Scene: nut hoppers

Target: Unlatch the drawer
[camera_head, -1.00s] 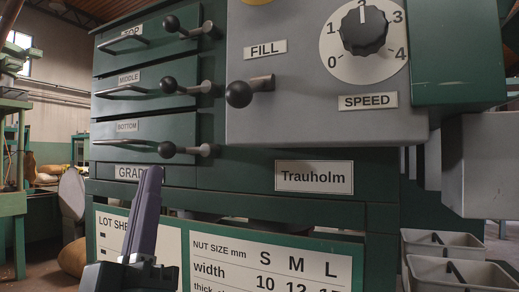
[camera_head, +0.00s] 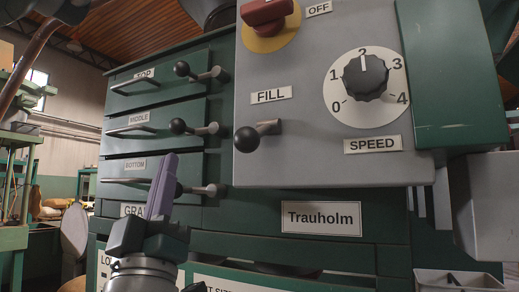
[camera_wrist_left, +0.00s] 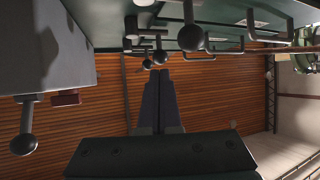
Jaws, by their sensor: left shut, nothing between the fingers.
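The green cabinet has three drawers marked TOP (camera_head: 150,92), MIDDLE (camera_head: 150,132) and BOTTOM (camera_head: 126,183). At the right of each is a latch lever with a black ball: the top latch (camera_head: 182,69), the middle latch (camera_head: 178,126) and the bottom latch (camera_head: 208,190). My left gripper (camera_head: 170,157) is shut and empty, its purple fingers pointing up in front of the bottom drawer. They partly cover the bottom latch's ball; I cannot tell whether they touch it. The left wrist view shows the shut fingers (camera_wrist_left: 163,75) near several black ball levers (camera_wrist_left: 190,38). My right gripper is out of view.
The grey control box (camera_head: 305,170) sticks out to the right, with the FILL lever (camera_head: 247,139), the SPEED dial (camera_head: 365,77) and a red switch (camera_head: 266,12). A grey bin (camera_head: 455,283) stands at lower right.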

